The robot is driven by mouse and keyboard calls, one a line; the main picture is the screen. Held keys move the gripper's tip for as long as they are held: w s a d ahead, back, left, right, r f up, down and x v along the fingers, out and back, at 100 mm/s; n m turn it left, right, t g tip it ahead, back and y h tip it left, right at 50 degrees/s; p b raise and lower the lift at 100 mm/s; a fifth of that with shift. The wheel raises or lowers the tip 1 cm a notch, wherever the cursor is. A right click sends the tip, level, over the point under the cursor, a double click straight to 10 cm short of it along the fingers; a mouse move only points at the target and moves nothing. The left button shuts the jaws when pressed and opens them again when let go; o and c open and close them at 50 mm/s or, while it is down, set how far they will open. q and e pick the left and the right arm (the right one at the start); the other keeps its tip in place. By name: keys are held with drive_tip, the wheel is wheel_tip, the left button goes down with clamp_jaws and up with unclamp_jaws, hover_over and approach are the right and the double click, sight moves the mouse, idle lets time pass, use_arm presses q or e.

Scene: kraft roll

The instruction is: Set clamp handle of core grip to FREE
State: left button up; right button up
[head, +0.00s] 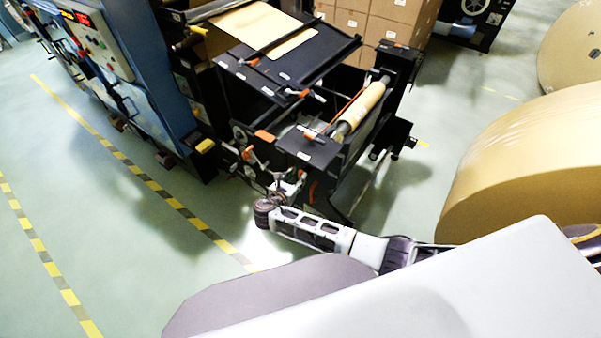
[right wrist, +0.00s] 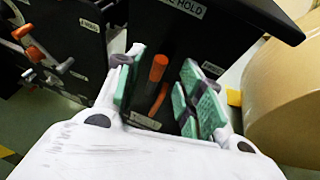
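In the right wrist view an orange-tipped handle (right wrist: 158,70) stands against a black machine panel (right wrist: 195,35), most likely the clamp handle. A label reading HOLD (right wrist: 186,7) is above it; a label below it (right wrist: 145,122) is too small to read. My right gripper (right wrist: 160,88) is open, its green-padded fingers on either side of the handle, with gaps and no visible contact. In the head view my right gripper (head: 287,183) is at the front of the black unwind stand (head: 312,146), which carries a kraft roll on a core (head: 362,107). My left gripper is not in view.
Other orange-tipped levers (right wrist: 36,54) sit left of the gripper. A large kraft roll (head: 520,160) stands at the right, close to my right arm. A blue control cabinet (head: 150,90) is at the left. The floor between yellow-black lines is clear.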

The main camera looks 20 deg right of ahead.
sight(300, 174)
drive_tip(key=shift+x, duration=2.65)
clamp_jaws()
